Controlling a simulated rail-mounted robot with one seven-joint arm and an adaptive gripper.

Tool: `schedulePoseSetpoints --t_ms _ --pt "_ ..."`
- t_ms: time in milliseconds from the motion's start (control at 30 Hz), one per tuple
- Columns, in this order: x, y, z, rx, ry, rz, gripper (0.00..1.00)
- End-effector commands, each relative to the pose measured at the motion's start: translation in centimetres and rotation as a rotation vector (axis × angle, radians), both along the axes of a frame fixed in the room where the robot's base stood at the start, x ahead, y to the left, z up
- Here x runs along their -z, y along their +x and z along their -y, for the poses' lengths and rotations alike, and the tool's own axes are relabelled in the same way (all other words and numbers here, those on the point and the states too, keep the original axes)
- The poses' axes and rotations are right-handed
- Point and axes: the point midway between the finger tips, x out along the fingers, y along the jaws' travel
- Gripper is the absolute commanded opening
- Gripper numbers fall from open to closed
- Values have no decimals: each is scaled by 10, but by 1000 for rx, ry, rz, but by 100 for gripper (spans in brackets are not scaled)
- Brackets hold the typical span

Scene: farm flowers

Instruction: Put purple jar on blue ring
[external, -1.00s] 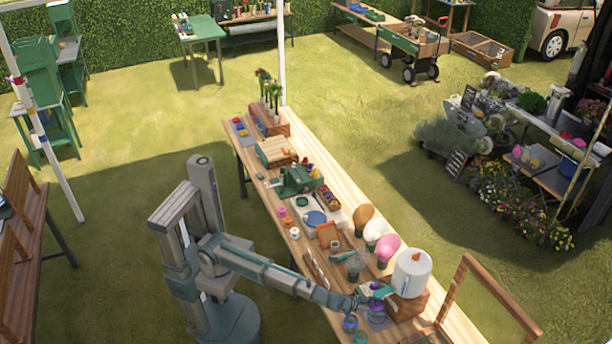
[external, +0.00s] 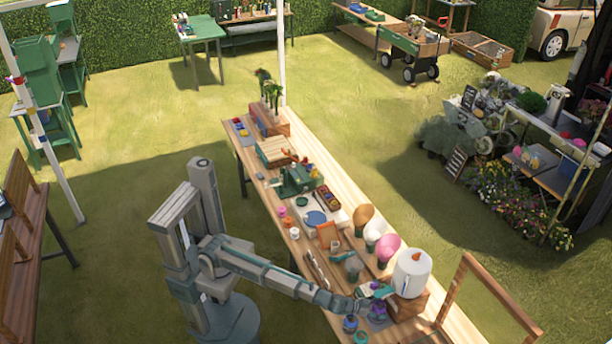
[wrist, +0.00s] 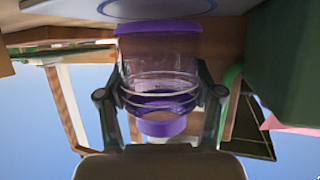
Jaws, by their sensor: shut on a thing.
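The purple jar (wrist: 160,75) is clear glass with purple bands at both ends. In the wrist view it stands between the two fingers of my gripper (wrist: 160,95), which is shut on its sides. In the external view the jar (external: 378,312) is small and partly covered by my gripper (external: 370,302), at the near end of the long table. A thin blue ring (wrist: 155,12) shows on a pale surface at the top edge of the wrist view, close to the jar's wide purple end. I cannot tell whether the jar touches that surface.
Blue-topped jars (external: 350,323) stand left of my gripper. Cones of pink (external: 388,247) and other colours stand behind. A wooden frame (external: 490,290) rises at the near right.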

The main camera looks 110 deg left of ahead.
Motion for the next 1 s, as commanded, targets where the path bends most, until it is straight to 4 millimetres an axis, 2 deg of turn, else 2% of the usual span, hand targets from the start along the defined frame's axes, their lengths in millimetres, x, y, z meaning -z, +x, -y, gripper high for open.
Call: schedulePoseSetpoints --t_ms 233,267,400,767,1000 --pt "2 0 0 0 1 0 16" --pt "3 0 0 -1 1 -1 71" --pt "3 -1 0 -1 1 -1 91" --pt "3 -1 0 -1 1 -3 91" --pt "-11 -1 0 -1 1 -1 91"
